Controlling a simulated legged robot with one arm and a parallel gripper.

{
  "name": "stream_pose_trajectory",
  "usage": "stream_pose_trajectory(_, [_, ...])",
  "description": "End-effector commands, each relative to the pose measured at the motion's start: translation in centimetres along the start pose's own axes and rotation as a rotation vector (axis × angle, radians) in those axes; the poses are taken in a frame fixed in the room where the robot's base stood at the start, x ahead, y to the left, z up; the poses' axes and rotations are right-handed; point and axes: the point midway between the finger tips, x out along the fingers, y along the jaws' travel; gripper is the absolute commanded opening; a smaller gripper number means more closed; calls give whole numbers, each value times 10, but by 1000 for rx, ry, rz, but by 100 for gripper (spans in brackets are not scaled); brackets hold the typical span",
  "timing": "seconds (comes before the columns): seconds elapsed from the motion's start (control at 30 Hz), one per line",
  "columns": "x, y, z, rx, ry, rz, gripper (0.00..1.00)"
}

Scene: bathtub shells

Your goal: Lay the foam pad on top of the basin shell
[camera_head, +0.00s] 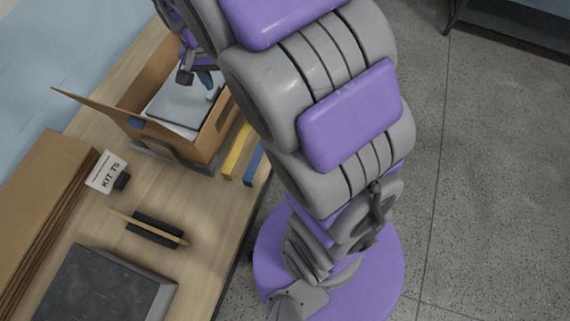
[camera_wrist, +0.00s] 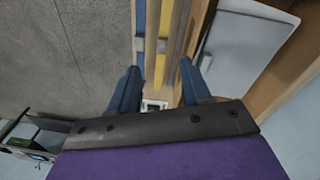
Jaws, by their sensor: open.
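My gripper (camera_head: 207,82) is at the open cardboard box in the head view. In the wrist view its two blue fingers (camera_wrist: 157,82) are apart, with nothing held between them. A flat grey sheet (camera_head: 182,103), seemingly the foam pad, lies inside the box. Below it a white edge (camera_head: 178,128) shows, seemingly the basin shell; the sheet covers most of it. In the wrist view the grey surface (camera_wrist: 240,50) with its pale rounded rim is right of the fingers. I cannot tell exactly how the sheet is seated.
The box (camera_head: 205,140) stands on a wooden table (camera_head: 205,195) with its flap raised. Yellow (camera_head: 237,150) and blue (camera_head: 254,163) strips lie beside it. A KIT T5 card (camera_head: 107,172), a dark block (camera_head: 155,229), a dark slab (camera_head: 95,285) and stacked cardboard (camera_head: 40,210) are nearer.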

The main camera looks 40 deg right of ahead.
Motion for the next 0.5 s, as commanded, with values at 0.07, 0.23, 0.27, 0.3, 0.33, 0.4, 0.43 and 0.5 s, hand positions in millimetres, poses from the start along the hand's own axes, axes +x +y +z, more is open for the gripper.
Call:
stream_pose_trajectory(0.07, [-9, 22, 25, -66, -19, 0, 48])
stream_pose_trajectory(0.23, [-20, 65, 78, -221, -62, -3, 48])
stream_pose_trajectory(0.27, [-21, 73, 88, -249, -71, -3, 48])
stream_pose_trajectory(0.3, [-21, 83, 101, -287, -85, -4, 48])
stream_pose_trajectory(0.33, [-22, 90, 111, -315, -91, -7, 48])
stream_pose_trajectory(0.4, [-22, 107, 135, -384, -113, -11, 48])
stream_pose_trajectory(0.43, [-22, 113, 144, -413, -120, -13, 48])
stream_pose_trajectory(0.5, [-20, 127, 166, -478, -137, -21, 48])
